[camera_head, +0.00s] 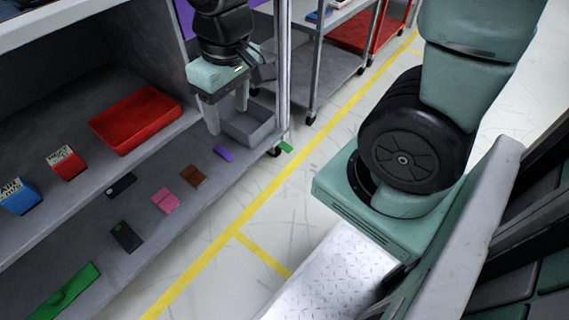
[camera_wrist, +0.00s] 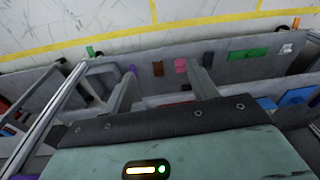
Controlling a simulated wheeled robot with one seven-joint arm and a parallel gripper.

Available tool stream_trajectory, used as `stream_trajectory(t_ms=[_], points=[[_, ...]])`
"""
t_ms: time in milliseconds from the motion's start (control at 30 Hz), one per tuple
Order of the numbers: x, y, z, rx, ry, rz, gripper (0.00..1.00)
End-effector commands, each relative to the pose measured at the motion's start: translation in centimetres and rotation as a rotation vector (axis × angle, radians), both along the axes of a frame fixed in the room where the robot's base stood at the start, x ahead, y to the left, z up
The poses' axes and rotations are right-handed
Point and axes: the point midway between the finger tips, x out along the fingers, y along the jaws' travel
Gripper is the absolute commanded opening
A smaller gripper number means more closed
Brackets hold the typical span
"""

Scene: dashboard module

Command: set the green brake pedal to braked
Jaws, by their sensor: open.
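Two green parts show on the shelf unit, and I cannot tell for sure which is the brake pedal. A small flat green piece (camera_head: 286,147) sticks out at the far end, right of my gripper; it also shows at the left of the wrist view (camera_wrist: 90,51). A longer green plate (camera_head: 63,291) with a round raised spot lies on the front face at lower left, and at the right of the wrist view (camera_wrist: 247,54). My gripper (camera_head: 228,117) is open and empty, its fingers (camera_wrist: 161,72) pointing down near the far end of the shelf, apart from both.
Purple (camera_head: 223,153), brown (camera_head: 193,176), pink (camera_head: 165,200) and black (camera_head: 126,236) parts line the front face. A red tray (camera_head: 135,119), a grey bin (camera_head: 248,127) and small boxes (camera_head: 66,162) stand on the shelf. The floor with yellow lines (camera_head: 240,222) is clear.

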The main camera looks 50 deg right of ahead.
Motion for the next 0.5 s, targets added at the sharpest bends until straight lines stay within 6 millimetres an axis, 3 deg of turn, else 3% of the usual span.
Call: stream_trajectory(t_ms=[33,267,500], points=[[0.6,-1.0,-3.7,0.003,0.007,-0.041,0.58],[3.3,-5.7,-13.1,0.028,0.061,-0.257,0.58],[6.0,-13.4,-25.5,0.137,0.231,-0.648,0.58]])
